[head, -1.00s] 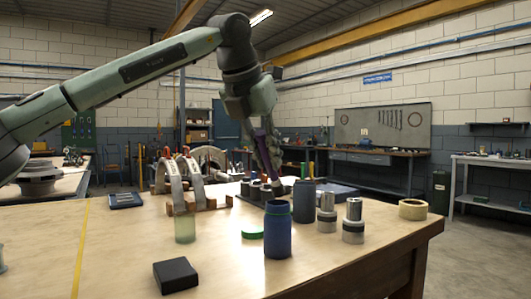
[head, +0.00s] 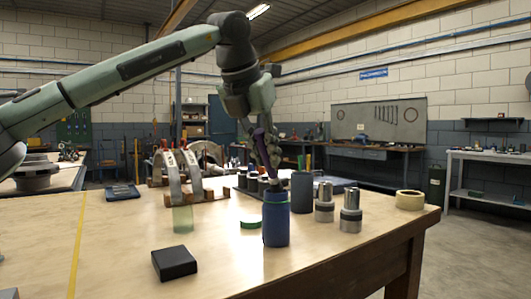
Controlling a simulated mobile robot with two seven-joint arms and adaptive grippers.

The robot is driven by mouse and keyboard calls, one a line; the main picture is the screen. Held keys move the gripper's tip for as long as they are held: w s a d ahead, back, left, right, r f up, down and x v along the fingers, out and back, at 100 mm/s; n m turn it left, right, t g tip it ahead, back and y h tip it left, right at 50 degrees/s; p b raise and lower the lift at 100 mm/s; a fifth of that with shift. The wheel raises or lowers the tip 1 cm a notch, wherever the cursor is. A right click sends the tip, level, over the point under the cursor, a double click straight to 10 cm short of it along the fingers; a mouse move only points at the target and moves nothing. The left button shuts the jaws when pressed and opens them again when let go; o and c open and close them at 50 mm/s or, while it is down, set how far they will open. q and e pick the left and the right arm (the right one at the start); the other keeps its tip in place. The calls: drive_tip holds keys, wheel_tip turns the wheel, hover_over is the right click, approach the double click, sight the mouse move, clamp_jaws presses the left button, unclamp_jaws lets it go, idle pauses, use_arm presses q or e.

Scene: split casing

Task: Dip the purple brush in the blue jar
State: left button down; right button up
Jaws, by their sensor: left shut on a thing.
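The blue jar (head: 276,222) stands upright and open on the wooden table. My left gripper (head: 266,160) is shut on the purple brush (head: 261,139), behind and above the jar in the picture. The brush tilts, its lower end down and to the right, close to the jar's mouth. I cannot tell whether the tip is over the opening or behind it. The gripper's fingers partly hide the brush. My right gripper is not in view.
A dark grey cup (head: 302,193) stands right behind the jar, with two metal cylinders (head: 351,210) to its right. A tape roll (head: 410,199), a black block (head: 174,263), a pale green glass (head: 182,218) and arched casing parts (head: 181,172) are also on the table.

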use_arm(q)
drive_tip(key=shift+f+b, duration=0.55)
drive_tip(key=shift+f, duration=0.2)
idle(1.2)
wheel_tip(320, 180, up, 7)
drive_tip(key=p, duration=0.6)
drive_tip(key=shift+r, duration=0.1)
idle(0.5)
